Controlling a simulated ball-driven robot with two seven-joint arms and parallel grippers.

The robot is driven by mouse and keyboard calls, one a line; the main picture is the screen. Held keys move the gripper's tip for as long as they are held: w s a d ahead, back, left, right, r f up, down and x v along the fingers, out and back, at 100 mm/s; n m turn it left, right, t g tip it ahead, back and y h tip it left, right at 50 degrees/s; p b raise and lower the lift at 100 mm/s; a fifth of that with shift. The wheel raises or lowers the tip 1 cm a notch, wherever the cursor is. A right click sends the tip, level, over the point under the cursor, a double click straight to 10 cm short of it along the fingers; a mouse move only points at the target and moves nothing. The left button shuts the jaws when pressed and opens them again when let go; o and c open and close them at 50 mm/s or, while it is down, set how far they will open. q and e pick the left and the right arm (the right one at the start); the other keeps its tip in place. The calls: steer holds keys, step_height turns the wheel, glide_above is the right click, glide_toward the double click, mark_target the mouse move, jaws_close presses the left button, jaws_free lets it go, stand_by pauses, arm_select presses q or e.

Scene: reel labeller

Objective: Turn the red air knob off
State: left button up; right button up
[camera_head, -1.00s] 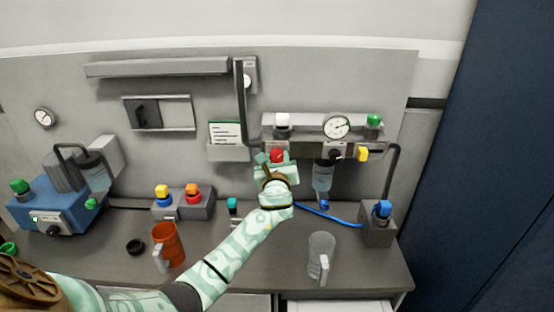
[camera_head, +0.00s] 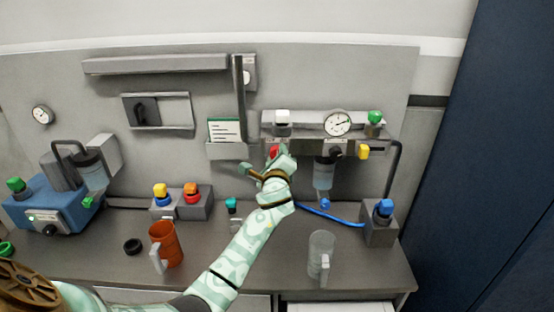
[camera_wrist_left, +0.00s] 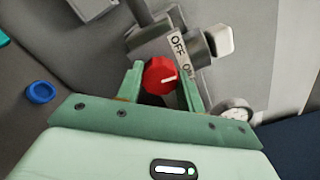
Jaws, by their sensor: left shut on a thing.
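The red air knob (camera_head: 273,152) sits on the grey block under the back-panel rail. In the left wrist view the red knob (camera_wrist_left: 160,76) has a white mark pointing right, towards the ON label (camera_wrist_left: 188,68), which a finger partly hides. The OFF label (camera_wrist_left: 178,43) is above it. My left gripper (camera_head: 271,160) is at the knob. In the left wrist view the left gripper (camera_wrist_left: 160,82) has a green finger on either side of the knob and is shut on it. My right gripper is not in view.
A gauge (camera_head: 338,123), a white knob (camera_head: 282,117) and a yellow knob (camera_head: 363,152) are close by on the rail. A filter bowl (camera_head: 323,175) hangs right of the gripper. An orange mug (camera_head: 166,246) and a clear jug (camera_head: 320,255) stand on the bench (camera_head: 210,258).

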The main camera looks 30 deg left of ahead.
arm_select(q)
steer(key=shift+f+n+b, duration=0.2)
steer(key=shift+n+b, duration=1.2)
steer(key=shift+n, duration=3.6)
steer(key=o, duration=1)
